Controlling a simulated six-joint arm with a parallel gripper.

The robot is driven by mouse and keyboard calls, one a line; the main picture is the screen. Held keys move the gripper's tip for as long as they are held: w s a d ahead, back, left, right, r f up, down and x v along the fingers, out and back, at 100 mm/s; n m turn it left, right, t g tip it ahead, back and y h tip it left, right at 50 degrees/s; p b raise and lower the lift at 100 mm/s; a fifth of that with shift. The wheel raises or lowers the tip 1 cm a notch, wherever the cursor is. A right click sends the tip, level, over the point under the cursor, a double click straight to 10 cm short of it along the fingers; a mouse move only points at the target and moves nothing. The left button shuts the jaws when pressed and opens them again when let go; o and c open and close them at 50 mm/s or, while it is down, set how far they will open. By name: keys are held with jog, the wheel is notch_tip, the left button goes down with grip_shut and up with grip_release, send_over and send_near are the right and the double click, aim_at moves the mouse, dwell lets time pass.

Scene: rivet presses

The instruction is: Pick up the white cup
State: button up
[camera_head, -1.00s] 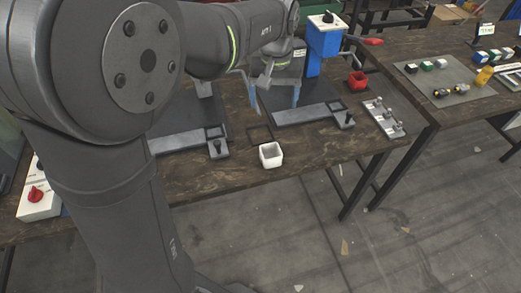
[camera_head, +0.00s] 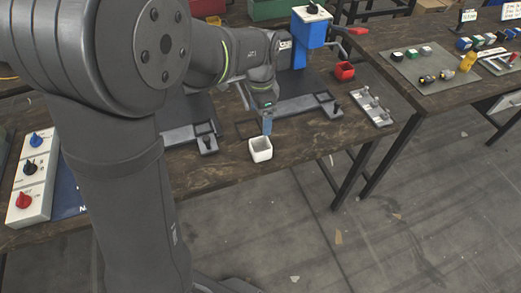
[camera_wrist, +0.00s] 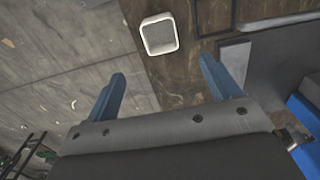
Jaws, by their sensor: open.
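The white cup (camera_head: 260,149) is a small, square, open-topped cup standing upright near the front edge of the dark wooden table (camera_head: 235,175). In the wrist view the cup (camera_wrist: 159,35) shows at the top, beyond the fingertips and roughly between their lines. My gripper (camera_wrist: 165,85) has two blue fingers spread wide apart, with nothing between them. In the head view my gripper (camera_head: 266,126) is just behind the cup and seems apart from it; one finger shows there and the other is hidden.
A blue press (camera_head: 309,32) stands behind, with a red cup (camera_head: 345,71) to its right. A metal plate with knobs (camera_head: 373,106) lies on the right. A control box (camera_head: 33,180) is on the left. A second table (camera_head: 450,95) stands at the right beyond a gap.

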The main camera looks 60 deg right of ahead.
send_near(260, 145)
jog(key=a+f, duration=0.1)
jog(key=f, duration=0.1)
jog(key=s+f, duration=0.1)
jog(key=f, duration=0.1)
jog(key=a+f, duration=0.1)
jog(key=f, duration=0.1)
jog(key=shift+s+a+f, duration=0.2)
jog(key=shift+a, duration=0.1)
jog(key=c, duration=1.1)
jog(key=shift+o, duration=0.2)
jog(key=shift+r, duration=0.1)
